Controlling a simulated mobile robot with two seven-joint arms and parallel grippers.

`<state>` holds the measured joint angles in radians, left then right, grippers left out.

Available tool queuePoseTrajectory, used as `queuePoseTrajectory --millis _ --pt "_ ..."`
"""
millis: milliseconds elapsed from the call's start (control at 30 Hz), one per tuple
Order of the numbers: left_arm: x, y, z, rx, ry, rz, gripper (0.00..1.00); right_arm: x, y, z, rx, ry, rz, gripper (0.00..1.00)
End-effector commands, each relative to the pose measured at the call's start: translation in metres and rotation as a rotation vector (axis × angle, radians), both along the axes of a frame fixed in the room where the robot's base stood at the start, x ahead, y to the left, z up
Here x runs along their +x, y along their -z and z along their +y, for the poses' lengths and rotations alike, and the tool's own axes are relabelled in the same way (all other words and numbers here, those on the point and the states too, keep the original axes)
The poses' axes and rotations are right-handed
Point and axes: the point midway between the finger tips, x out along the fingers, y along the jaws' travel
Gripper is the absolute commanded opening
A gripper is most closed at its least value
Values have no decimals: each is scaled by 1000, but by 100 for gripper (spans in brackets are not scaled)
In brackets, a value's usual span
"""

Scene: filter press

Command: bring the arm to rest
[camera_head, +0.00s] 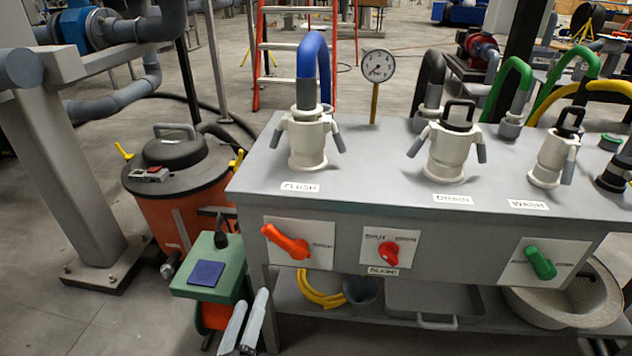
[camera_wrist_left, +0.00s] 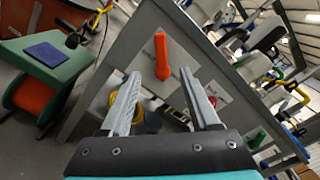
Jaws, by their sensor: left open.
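My left gripper (camera_head: 245,318) is at the lower front of the grey bench, left of its middle, just right of the green box. Its two grey fingers are apart with nothing between them. In the left wrist view the open fingers (camera_wrist_left: 163,95) point toward the bench front, with the orange lever handle (camera_wrist_left: 162,55) showing beyond and above the gap. In the head view the orange lever (camera_head: 286,242) is tilted on its white plate, above and right of the gripper and apart from it. My right gripper is not in view.
The grey bench (camera_head: 380,170) carries white couplings (camera_head: 307,140), a gauge (camera_head: 378,65), a red knob (camera_head: 389,253) and a green lever (camera_head: 541,263). The green box (camera_head: 215,260) and an orange drum vacuum (camera_head: 180,185) stand at left. Open floor (camera_head: 60,315) lies front left.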

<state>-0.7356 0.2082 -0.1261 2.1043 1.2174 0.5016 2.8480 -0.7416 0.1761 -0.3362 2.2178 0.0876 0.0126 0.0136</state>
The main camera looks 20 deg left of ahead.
Motion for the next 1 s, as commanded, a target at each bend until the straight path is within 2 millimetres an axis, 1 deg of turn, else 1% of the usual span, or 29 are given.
queuePoseTrajectory --millis 100,167,267,367,400,467,600,667,800,867,1000 --pt "0 0 0 8 1 3 62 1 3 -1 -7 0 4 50" --pt "1 2 -1 44 8 18 62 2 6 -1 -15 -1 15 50" --pt "4 10 -6 190 40 78 62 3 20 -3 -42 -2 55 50" --pt "6 26 -14 443 102 176 62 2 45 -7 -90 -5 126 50" --pt "6 35 -17 562 135 220 62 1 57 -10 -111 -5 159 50" --pt "6 48 -22 746 192 283 62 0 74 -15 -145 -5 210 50" --pt "0 82 -33 1171 350 412 62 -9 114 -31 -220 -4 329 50" --pt "-4 97 -36 1350 428 455 62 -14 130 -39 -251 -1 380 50" --pt "-20 130 -41 1760 638 523 62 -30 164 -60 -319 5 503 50" --pt "-29 144 -42 1932 741 535 62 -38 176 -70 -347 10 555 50" --pt "-56 173 -41 2318 1015 507 62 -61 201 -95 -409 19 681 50"
